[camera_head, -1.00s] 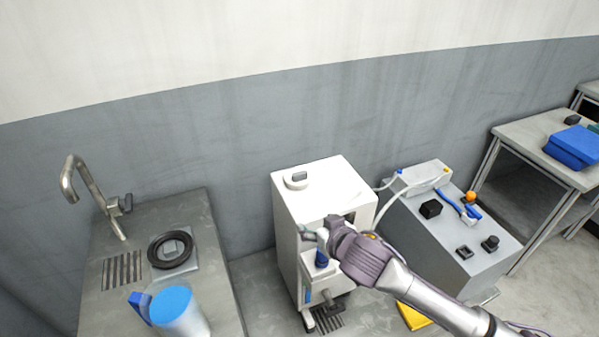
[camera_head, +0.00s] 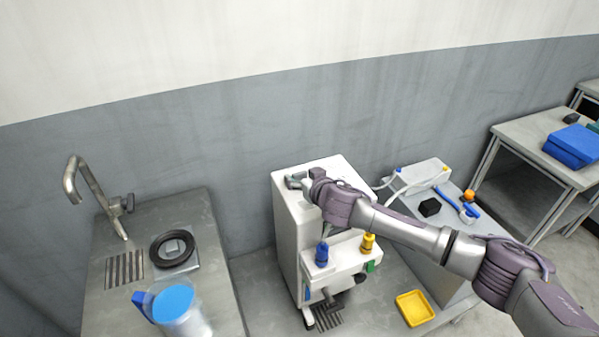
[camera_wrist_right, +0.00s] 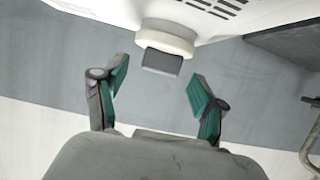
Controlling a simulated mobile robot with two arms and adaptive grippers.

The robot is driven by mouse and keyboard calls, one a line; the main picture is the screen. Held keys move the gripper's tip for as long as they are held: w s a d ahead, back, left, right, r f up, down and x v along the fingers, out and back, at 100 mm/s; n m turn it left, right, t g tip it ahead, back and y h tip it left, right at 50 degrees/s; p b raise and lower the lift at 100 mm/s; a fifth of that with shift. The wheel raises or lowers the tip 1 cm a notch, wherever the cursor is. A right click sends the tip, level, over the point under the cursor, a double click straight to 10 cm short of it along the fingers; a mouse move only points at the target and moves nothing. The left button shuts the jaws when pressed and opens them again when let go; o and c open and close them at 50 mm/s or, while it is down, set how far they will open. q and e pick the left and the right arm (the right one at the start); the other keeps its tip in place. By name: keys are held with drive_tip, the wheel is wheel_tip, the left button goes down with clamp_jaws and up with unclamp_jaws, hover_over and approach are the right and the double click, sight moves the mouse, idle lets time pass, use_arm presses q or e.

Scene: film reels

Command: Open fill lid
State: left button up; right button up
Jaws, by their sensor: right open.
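The fill lid is a round white cap with a grey grip block on top of the white machine (camera_head: 340,172). In the head view the lid's grey block (camera_head: 294,179) shows at the left of the machine's top, partly covered by my right gripper (camera_head: 308,185). In the right wrist view the white lid (camera_wrist_right: 168,38) and its grey block (camera_wrist_right: 162,62) are straight ahead. The right gripper's green-padded fingers (camera_wrist_right: 158,82) are open and empty, spread to either side below the block, apart from it. The lid looks closed. My left gripper is not in view.
A blue knob (camera_head: 321,254) and a yellow knob (camera_head: 367,243) stand on the machine's front ledge. A yellow tray (camera_head: 414,308) lies at the front right. A sink tap (camera_head: 90,195) and a blue-topped jug (camera_head: 176,305) are at left. The grey wall is close behind.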

drive_tip(key=shift+x, duration=1.5)
drive_tip(key=shift+r, duration=0.1)
clamp_jaws()
